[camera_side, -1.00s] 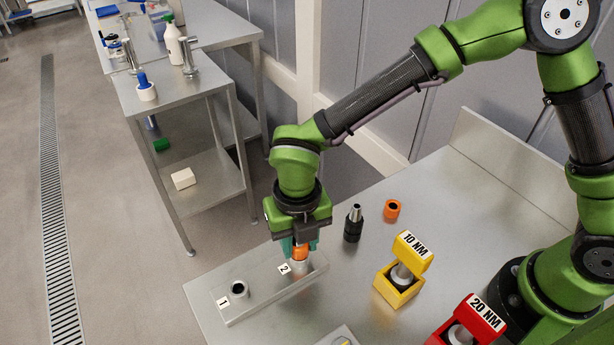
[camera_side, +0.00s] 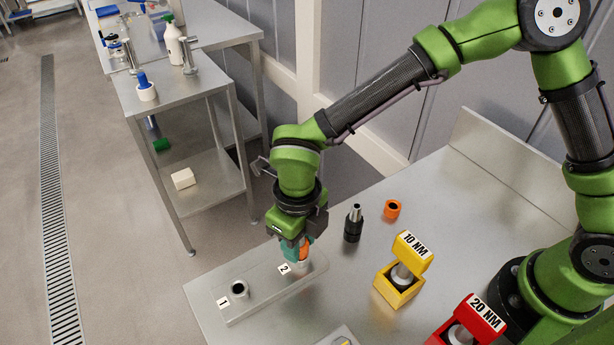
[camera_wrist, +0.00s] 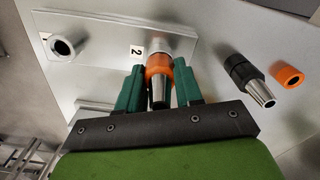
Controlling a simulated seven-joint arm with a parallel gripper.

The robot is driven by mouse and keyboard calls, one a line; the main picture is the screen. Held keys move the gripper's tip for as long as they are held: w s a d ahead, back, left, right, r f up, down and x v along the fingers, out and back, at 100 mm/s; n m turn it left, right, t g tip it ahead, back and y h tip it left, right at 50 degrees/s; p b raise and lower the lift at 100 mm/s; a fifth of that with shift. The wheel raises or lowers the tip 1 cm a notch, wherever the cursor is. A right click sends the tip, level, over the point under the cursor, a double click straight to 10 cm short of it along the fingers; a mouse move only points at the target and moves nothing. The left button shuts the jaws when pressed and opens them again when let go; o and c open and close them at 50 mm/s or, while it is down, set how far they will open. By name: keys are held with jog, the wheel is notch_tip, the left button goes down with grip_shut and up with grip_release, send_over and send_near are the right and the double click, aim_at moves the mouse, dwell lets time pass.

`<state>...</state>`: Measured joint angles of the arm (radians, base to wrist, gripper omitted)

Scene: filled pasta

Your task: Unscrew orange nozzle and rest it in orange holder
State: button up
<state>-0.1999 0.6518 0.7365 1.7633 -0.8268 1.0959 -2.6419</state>
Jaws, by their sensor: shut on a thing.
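The orange nozzle (camera_side: 304,252) stands upright at position 2 of the metal base plate (camera_side: 262,291), its lower end at the plate. My gripper (camera_side: 296,250) is shut on it, with teal fingers on both sides. In the wrist view the orange nozzle (camera_wrist: 158,70) with its metal tip sits between the fingers of my gripper (camera_wrist: 160,88). The orange holder (camera_side: 392,209) is an orange ring lying on the table to the right, empty, and it also shows in the wrist view (camera_wrist: 288,77).
A black nozzle with a metal tip (camera_side: 353,224) stands between the plate and the orange holder. An empty socket (camera_side: 239,289) is at position 1. A yellow 10 NM box (camera_side: 398,288) and a red 20 NM box (camera_side: 470,325) stand at the right. The table behind is clear.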

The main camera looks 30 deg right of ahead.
jog(key=n, duration=0.2)
jog(key=shift+n, duration=0.4)
jog(key=o, duration=1.2)
jog(key=shift+c, duration=0.2)
